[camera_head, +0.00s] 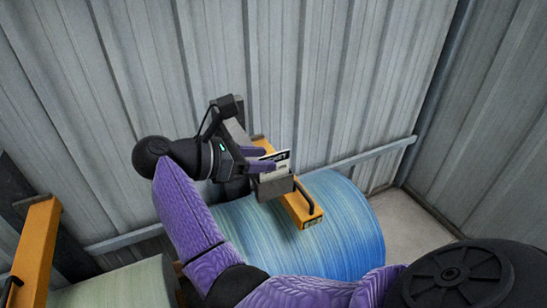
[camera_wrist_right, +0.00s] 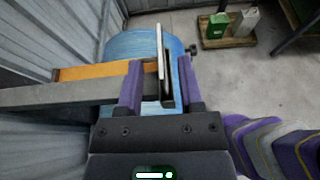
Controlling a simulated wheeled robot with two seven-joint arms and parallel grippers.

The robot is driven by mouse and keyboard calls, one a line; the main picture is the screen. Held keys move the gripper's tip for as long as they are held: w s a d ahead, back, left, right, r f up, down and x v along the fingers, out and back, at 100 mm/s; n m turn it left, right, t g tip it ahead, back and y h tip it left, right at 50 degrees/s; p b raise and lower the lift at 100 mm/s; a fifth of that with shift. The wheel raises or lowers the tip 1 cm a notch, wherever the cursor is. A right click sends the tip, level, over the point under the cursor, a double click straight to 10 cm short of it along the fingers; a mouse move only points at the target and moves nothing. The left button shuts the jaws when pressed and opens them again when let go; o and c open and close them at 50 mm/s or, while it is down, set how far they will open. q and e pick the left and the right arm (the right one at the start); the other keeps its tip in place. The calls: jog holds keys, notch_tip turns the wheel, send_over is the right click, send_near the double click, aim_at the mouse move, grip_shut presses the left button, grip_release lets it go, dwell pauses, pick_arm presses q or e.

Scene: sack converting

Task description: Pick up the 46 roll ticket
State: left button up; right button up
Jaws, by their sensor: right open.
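The roll ticket (camera_head: 282,155) is a thin white card with dark print, standing upright in a grey holder (camera_head: 274,187) on an orange bar above a blue roll (camera_head: 340,215). I cannot read its number. My right gripper (camera_head: 262,159) is open at the ticket, with its purple fingers reaching toward it. In the right wrist view the ticket (camera_wrist_right: 160,50) shows edge-on between the two spread fingers (camera_wrist_right: 160,85), nearer the right finger. The ticket's lower part is partly hidden by the holder and fingers. My left gripper is not in view.
The orange bar (camera_head: 305,215) with a black handle lies across the blue roll. A corrugated metal wall (camera_head: 330,80) stands close behind. Another orange bar (camera_head: 35,250) and a pale green roll (camera_head: 120,285) are at lower left. A pallet (camera_wrist_right: 228,42) with containers stands on the floor beyond.

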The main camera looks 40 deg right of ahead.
aim_at(281, 158)
jog(key=x, duration=0.3)
jog(key=shift+s, duration=0.1)
grip_shut()
